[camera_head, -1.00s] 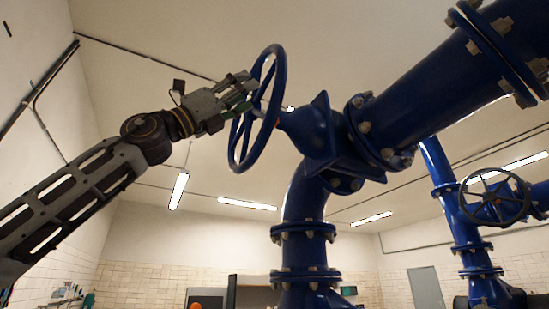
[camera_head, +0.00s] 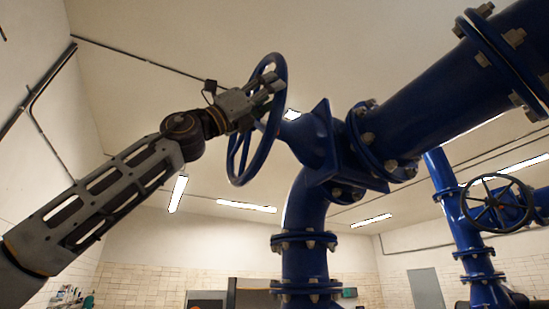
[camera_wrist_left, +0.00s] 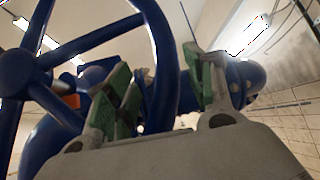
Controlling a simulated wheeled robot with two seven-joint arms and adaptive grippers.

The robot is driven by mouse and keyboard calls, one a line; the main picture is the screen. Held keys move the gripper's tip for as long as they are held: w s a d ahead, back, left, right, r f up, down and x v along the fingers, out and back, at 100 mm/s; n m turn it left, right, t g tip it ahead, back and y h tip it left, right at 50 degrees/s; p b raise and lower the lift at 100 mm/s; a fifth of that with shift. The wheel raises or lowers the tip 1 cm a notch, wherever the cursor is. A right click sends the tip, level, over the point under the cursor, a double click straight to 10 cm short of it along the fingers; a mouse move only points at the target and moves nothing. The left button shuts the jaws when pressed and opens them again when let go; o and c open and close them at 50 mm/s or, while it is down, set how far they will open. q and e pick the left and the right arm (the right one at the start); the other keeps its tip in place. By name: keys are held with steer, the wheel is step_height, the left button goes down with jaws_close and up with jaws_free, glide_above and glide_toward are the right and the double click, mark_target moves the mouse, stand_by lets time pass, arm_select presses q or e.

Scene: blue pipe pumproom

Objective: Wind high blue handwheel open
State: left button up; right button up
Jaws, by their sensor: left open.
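The high blue handwheel (camera_head: 273,132) stands steeply tilted on the big blue valve, upper middle in the head view. My left gripper (camera_head: 268,88) reaches in from the left and overlaps the wheel's upper part. In the left wrist view, my open left gripper (camera_wrist_left: 160,88) has green-padded fingers. The handwheel's rim (camera_wrist_left: 164,45) runs up through the gap between them, and the hub and spokes lie to the left. I cannot tell whether either pad touches the rim. My right gripper is out of view.
The blue valve body (camera_head: 312,138) and thick pipe (camera_head: 430,100) fill the space right of the wheel. A second, darker handwheel (camera_head: 497,203) sits on another pipe at the far right. The space left of the wheel, toward the wall, holds only my arm.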

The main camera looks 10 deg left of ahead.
arm_select(q)
steer(key=shift+p+x, duration=0.6)
steer(key=shift+x, duration=0.7)
jaws_close()
